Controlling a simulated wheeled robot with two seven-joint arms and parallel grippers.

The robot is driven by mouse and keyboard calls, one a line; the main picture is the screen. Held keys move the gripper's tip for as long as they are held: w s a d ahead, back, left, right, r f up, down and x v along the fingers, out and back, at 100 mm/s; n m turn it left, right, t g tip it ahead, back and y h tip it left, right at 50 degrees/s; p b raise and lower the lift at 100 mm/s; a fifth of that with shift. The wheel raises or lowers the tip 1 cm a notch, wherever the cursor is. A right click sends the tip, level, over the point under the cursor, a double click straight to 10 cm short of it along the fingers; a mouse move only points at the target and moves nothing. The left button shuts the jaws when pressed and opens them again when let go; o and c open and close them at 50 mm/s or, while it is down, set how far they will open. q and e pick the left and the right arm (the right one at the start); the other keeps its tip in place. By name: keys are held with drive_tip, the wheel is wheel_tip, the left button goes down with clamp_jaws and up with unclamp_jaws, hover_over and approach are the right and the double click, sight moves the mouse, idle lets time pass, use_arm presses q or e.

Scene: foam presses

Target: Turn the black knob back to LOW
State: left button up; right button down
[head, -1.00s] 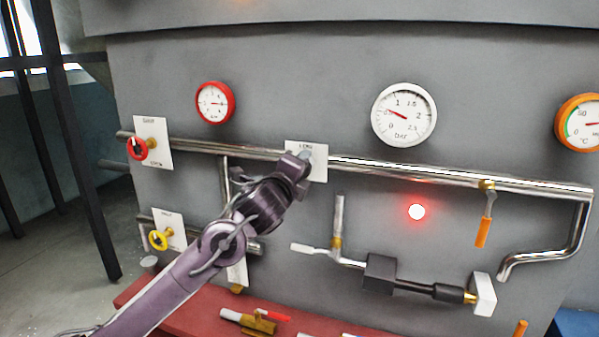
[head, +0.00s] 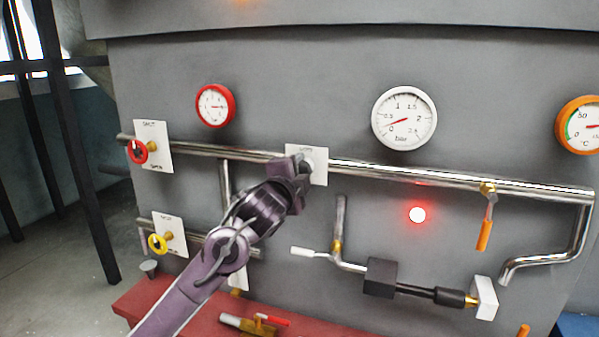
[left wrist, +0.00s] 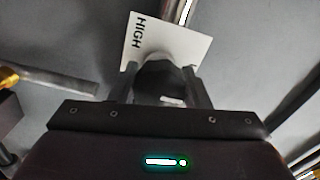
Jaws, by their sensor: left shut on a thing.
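The black knob (left wrist: 162,82) sits on a white plate (left wrist: 190,45) on the grey panel. In the left wrist view the word HIGH reads on this plate; no LOW mark can be read. My left gripper (left wrist: 160,76) is shut on the knob, one finger on each side. In the head view my left gripper (head: 302,166) covers the knob and part of the white plate (head: 321,170). My right gripper is not in view.
A white pressure gauge (head: 404,118) above right reads low, near 0.3. A lit red lamp (head: 417,214) is at lower right. A steel pipe (head: 430,175) runs along the panel. A red valve wheel (head: 138,152) and a yellow one (head: 157,243) stand at left.

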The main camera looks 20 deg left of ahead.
use_arm(q)
drive_tip(key=shift+f, duration=0.1)
drive_tip(key=o, duration=1)
drive_tip(key=s+b, duration=0.2)
drive_tip(key=s, duration=0.5)
drive_tip(key=shift+s, duration=0.4)
drive_tip(key=shift+a, duration=0.1)
